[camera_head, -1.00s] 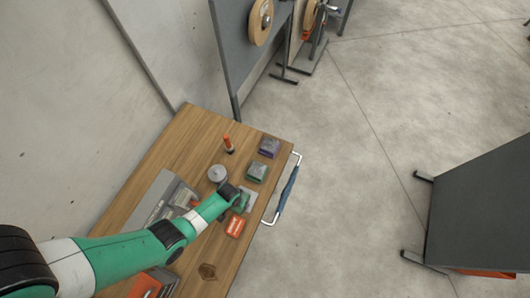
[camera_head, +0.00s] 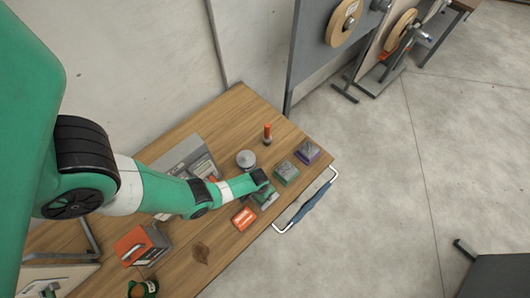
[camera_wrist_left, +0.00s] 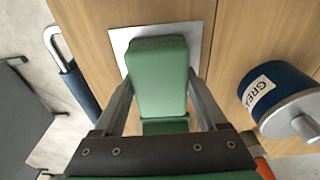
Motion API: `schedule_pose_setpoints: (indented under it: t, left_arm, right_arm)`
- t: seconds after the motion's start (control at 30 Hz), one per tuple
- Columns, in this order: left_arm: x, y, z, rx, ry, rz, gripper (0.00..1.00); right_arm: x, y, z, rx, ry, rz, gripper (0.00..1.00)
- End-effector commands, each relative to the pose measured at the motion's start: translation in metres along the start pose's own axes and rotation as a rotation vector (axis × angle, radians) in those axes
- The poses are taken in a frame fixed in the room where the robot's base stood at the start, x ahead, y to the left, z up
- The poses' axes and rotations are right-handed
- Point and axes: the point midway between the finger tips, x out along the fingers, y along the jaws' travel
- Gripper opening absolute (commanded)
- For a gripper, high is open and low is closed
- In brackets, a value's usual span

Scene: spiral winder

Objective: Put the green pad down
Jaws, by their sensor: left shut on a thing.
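The green pad (camera_wrist_left: 160,80) is a green block between the two fingers of my left gripper (camera_wrist_left: 158,100) in the left wrist view. My left gripper is shut on it. In the wrist view the pad overlaps a pale square plate (camera_wrist_left: 119,40) on the wooden table; I cannot tell whether it touches the plate. In the head view my left gripper (camera_head: 266,197) is low over the table's right part, and the pad is mostly hidden by it. My right gripper is not in view.
Green (camera_head: 286,173) and purple (camera_head: 307,152) boxes, an orange box (camera_head: 244,218) and an orange-topped tool (camera_head: 267,134) are near. A blue handle (camera_head: 308,205) edges the table.

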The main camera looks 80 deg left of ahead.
Motion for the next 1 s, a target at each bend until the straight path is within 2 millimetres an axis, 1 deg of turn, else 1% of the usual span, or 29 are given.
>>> schedule_pose_setpoints:
  t: [0.03, 0.2, 0.33, 0.37, 0.4, 0.5, 0.87, 0.97, 1.0]
  left_arm:
    - [0.002, 0.000, 0.000, 0.000, 0.001, 0.000, 0.00]
    - [0.000, 0.000, -0.001, 0.000, 0.001, 0.000, 0.00]
    - [0.004, 0.000, 0.000, 0.000, 0.001, 0.000, 0.00]
    - [0.004, 0.000, 0.000, 0.000, 0.001, 0.000, 0.76]
    - [0.003, 0.000, 0.000, 0.000, 0.001, 0.000, 0.83]
    - [0.003, 0.000, 0.000, 0.000, 0.001, 0.000, 1.00]
    - [0.003, -0.001, 0.001, 0.002, 0.000, -0.003, 1.00]
    - [-0.002, -0.001, 0.000, 0.001, 0.000, -0.003, 1.00]
    - [-0.006, -0.001, 0.000, 0.001, 0.001, -0.002, 1.00]
  right_arm:
    - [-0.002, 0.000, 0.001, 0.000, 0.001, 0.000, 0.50]
    - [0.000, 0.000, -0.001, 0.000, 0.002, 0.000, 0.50]
    - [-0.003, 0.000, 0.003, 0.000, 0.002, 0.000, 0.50]
    - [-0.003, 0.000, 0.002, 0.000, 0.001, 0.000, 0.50]
    - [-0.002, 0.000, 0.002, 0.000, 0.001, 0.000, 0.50]
    - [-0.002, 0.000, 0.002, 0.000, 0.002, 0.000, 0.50]
    - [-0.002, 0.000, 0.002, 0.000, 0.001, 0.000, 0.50]
    - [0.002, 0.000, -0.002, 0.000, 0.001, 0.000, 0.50]
    - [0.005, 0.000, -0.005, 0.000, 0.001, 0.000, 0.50]
